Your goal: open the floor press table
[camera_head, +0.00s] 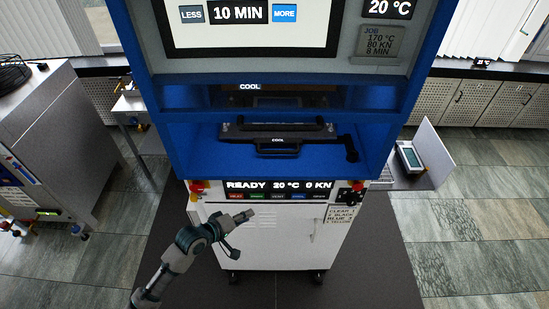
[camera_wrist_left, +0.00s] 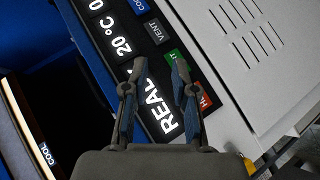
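The floor press has a blue frame (camera_head: 190,150) over a white cabinet (camera_head: 275,235). In its lower opening sits a dark platen with a handle (camera_head: 278,150), marked COOL. Below it, a black panel (camera_head: 279,185) reads READY 20 °C 0 KN above a row of small coloured buttons. The rightmost button (camera_head: 319,195) seems to read OPEN. My left gripper (camera_head: 246,217) is in front of the cabinet, just below the panel in the picture. In the left wrist view its fingers (camera_wrist_left: 160,66) are apart and empty, over the panel near the VENT (camera_wrist_left: 158,31) and green (camera_wrist_left: 175,60) buttons. My right gripper is out of view.
A red knob (camera_head: 196,187) is at the panel's left end. A dark lever (camera_head: 349,149) stands right of the platen. A grey machine (camera_head: 50,140) stands at left. A side shelf with a small device (camera_head: 410,157) is at right. The floor at right is open.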

